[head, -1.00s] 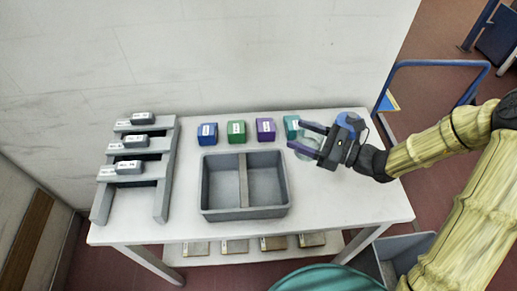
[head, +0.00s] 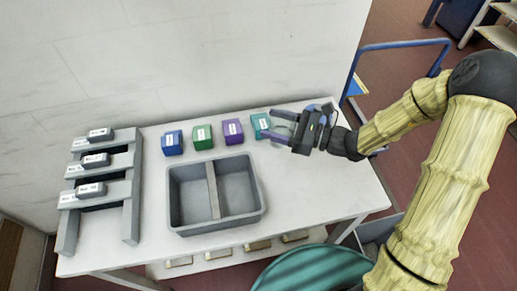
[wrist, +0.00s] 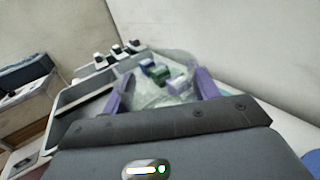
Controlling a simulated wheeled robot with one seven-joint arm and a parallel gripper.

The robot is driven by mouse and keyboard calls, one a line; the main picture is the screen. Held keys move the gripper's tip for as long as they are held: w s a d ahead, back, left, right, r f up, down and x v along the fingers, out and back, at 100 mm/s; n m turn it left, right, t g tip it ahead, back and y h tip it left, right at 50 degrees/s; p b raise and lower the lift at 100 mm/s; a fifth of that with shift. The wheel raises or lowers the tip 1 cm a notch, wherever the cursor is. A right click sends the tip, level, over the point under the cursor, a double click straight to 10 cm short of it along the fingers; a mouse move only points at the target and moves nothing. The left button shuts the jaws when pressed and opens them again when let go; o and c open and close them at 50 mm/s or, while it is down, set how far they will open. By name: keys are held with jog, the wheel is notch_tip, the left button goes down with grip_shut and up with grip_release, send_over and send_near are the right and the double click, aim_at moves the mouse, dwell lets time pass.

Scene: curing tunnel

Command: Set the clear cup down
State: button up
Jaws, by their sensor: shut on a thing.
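The clear cup (wrist: 152,92) is see-through and sits between the two purple fingers of my gripper (wrist: 160,95) in the wrist view. In the head view my gripper (head: 280,127) is shut on the cup (head: 283,134), which shows only faintly between the fingers. My gripper is over the right part of the white table (head: 325,190), to the right of the grey bin and close to the teal block. Whether the cup's base touches the table cannot be told.
A grey two-part bin (head: 240,218) stands mid-table, empty. Behind it are a blue block (head: 172,143), a green block (head: 203,137), a purple block (head: 233,132) and a teal block (head: 261,125). A grey stepped rack (head: 130,195) stands left. The table's right front is clear.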

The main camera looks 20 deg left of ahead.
jog(key=shift+f, duration=2.4)
jog(key=shift+f, duration=0.1)
jog(key=shift+f, duration=2)
jog(key=shift+f, duration=0.15)
jog(key=o, duration=1.1)
